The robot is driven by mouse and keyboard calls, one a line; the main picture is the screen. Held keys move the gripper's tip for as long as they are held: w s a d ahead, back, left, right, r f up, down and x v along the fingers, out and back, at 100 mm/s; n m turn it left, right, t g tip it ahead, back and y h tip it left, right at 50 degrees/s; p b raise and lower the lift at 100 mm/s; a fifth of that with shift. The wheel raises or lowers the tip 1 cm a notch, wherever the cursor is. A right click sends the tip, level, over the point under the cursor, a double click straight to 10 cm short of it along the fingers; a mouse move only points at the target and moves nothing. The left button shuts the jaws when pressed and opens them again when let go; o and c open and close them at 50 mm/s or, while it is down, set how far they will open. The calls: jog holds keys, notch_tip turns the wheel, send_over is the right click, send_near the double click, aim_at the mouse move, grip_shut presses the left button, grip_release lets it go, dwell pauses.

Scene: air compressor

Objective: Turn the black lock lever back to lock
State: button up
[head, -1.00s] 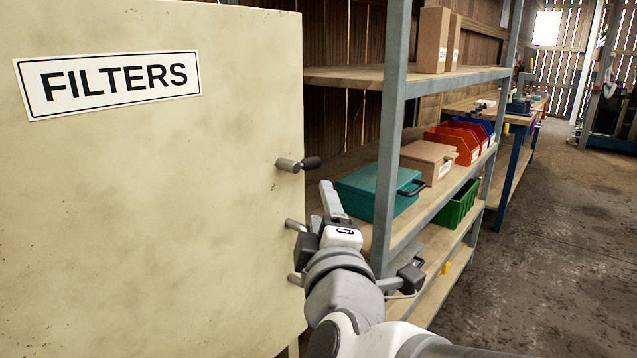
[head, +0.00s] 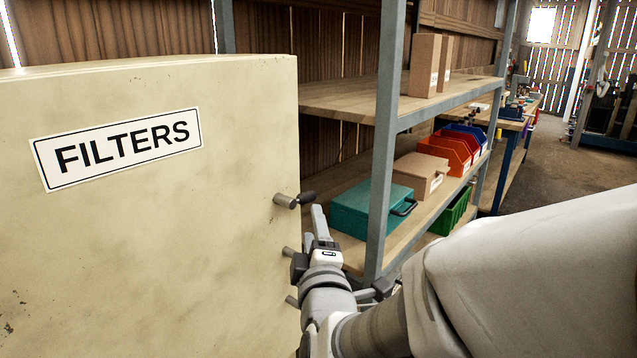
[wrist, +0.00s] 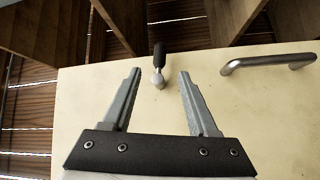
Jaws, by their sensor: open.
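The lock lever has a black grip (head: 306,198) on a short metal shaft at the right edge of the cream FILTERS cabinet door (head: 110,240). In the wrist view the black grip (wrist: 159,54) points up the picture from its round metal hub. My gripper (wrist: 160,72) is open, with one finger on each side of the lever's line. The hub shows in the gap near the fingertips, and the grip reaches past them. No contact shows, and the depth between is hard to judge. In the head view my gripper (head: 317,212) is just below right of the lever.
A metal bar handle (wrist: 268,63) is on the door, right of the lever in the wrist view. Grey-framed shelves (head: 383,150) stand close behind my gripper, with a teal box (head: 365,210), a cardboard box and coloured bins. Open floor lies farther right.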

aim_at(308, 201)
jog(key=w, duration=0.3)
jog(key=w+a, duration=0.1)
jog(key=w, duration=0.3)
jog(key=w+b, duration=0.1)
jog(key=w, duration=0.3)
jog(key=shift+w+a+r, duration=0.15)
jog(key=shift+a+r, duration=0.05)
jog(key=shift+r, duration=0.05)
grip_shut()
dwell(0.9)
